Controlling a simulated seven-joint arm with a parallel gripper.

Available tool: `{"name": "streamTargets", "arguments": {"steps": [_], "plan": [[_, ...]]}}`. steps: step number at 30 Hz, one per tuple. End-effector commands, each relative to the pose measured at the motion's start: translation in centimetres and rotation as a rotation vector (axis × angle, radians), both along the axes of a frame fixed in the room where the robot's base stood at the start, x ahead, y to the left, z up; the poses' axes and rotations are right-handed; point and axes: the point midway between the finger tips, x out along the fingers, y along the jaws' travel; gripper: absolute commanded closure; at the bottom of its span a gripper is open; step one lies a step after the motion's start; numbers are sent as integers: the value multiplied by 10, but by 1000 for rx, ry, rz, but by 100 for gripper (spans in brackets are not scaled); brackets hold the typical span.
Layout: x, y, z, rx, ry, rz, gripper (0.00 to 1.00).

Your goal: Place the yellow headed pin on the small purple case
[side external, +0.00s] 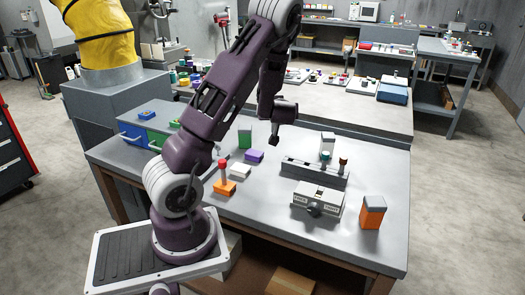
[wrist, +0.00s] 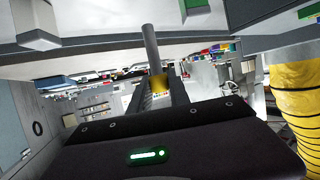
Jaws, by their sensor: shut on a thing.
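My gripper (side external: 276,138) hangs over the back part of the bench in the side view. In the wrist view its jaws (wrist: 162,76) are closed on the yellow headed pin (wrist: 151,45), a grey shaft with a blurred yellow head between the fingers. The shaft sticks out from the jaws toward the top of the picture. I cannot make out the pin in the side view. The small purple case (side external: 254,156) lies flat on the bench, below and left of my gripper in the side view, apart from it.
A green block (side external: 245,138), a white block (side external: 240,171) and an orange block (side external: 224,187) with a red headed pin stand near the case. A grey rack (side external: 315,174), a vise (side external: 318,201) and an orange box (side external: 372,216) stand right. The front bench is mostly clear.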

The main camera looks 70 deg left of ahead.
Motion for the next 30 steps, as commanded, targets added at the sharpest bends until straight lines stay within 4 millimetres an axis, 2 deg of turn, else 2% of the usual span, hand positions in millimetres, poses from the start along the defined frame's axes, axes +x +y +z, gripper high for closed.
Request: {"name": "streamTargets", "arguments": {"steps": [1,3,7,12,20,23,30], "plan": [[-17,14,3,2,-2,44,100],[-36,29,5,1,-1,91,100],[-55,42,1,-1,3,137,100],[-58,44,-38,-2,7,143,100],[-57,43,-86,-2,4,141,100],[-57,43,-94,-1,0,142,100],[-56,43,-94,0,0,141,100]]}}
